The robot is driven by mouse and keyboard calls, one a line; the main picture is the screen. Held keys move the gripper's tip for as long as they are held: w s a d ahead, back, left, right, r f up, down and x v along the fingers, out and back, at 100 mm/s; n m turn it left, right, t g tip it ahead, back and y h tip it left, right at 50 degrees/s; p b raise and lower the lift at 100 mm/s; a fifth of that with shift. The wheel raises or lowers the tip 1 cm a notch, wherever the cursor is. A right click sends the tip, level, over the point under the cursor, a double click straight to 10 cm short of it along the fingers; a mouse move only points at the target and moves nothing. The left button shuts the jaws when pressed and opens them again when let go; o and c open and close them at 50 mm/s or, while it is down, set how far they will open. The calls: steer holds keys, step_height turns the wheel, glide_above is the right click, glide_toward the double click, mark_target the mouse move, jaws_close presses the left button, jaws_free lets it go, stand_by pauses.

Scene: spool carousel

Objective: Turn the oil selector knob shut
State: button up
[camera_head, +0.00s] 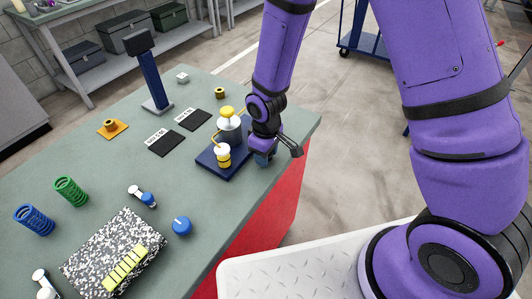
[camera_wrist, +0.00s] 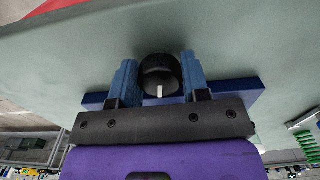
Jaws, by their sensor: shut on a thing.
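The black round oil selector knob (camera_wrist: 158,72) with a white pointer mark sits between my two blue fingertips in the wrist view. The mark points toward the bottom of that view. My gripper (camera_head: 263,159) is shut on the knob, at the right edge of a navy base plate (camera_head: 211,164) near the table's edge. The plate also shows behind the fingers in the wrist view (camera_wrist: 240,88). My gripper hides the knob in the head view.
The green table (camera_head: 105,185) carries black labelled mats (camera_head: 166,144), a dark blue post (camera_head: 154,83), a speckled block (camera_head: 94,262), a blue spring (camera_head: 34,219), a green spring (camera_head: 70,191) and a blue round knob (camera_head: 181,225).

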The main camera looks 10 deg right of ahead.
steer(key=shift+n, duration=0.8)
steer(key=o, duration=0.9)
steer(key=shift+r, duration=0.15)
step_height(320, 180, up, 11)
steer(key=shift+f, duration=0.2)
